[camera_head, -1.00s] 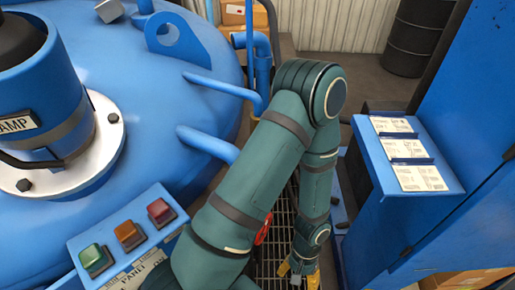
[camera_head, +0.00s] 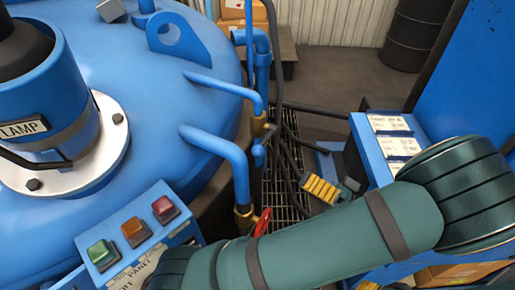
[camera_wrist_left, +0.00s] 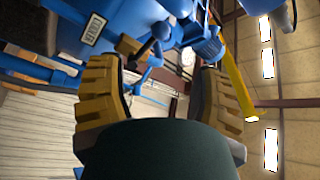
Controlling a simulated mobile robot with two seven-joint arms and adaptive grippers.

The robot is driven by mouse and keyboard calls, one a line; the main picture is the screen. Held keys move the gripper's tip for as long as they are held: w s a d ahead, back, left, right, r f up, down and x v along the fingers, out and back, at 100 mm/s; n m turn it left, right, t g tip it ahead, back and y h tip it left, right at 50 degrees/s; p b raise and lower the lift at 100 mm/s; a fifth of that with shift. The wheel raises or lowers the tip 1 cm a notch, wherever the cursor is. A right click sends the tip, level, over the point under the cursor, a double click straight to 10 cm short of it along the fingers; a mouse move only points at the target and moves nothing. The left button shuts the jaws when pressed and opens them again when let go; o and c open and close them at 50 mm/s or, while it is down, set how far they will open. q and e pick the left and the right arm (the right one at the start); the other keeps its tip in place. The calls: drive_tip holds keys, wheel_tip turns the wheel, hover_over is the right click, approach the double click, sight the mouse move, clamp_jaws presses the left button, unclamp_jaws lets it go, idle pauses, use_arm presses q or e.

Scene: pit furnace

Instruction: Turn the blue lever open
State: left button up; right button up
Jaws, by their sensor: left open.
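The blue lever (camera_head: 259,152) is a small blue piece by the brass valve (camera_head: 258,124) on the upright pipe, right of the big blue vessel. My left gripper (camera_head: 318,188) has yellow finger pads and is right of the lever and a little lower in the picture, apart from it. In the left wrist view the open fingers (camera_wrist_left: 168,68) stand wide apart with nothing held between them. Beyond them is a dark blue handle-like part (camera_wrist_left: 157,38); I cannot tell if it is the lever. My right gripper is not in view.
A red lever (camera_head: 262,222) sits lower on the pipework. Blue pipes (camera_head: 222,150) reach out from the vessel (camera_head: 160,85). A button panel (camera_head: 135,235) is at front left, a blue cabinet (camera_head: 360,145) at right. Dark hoses (camera_head: 285,150) hang over the floor grating.

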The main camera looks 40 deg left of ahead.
sight(258, 149)
use_arm(q)
drive_tip(key=b+x, duration=0.1)
drive_tip(key=x, duration=1.2)
drive_tip(key=shift+a+r, duration=0.2)
drive_tip(key=shift+a, duration=0.15)
drive_tip(key=shift+c, duration=0.2)
clamp_jaws()
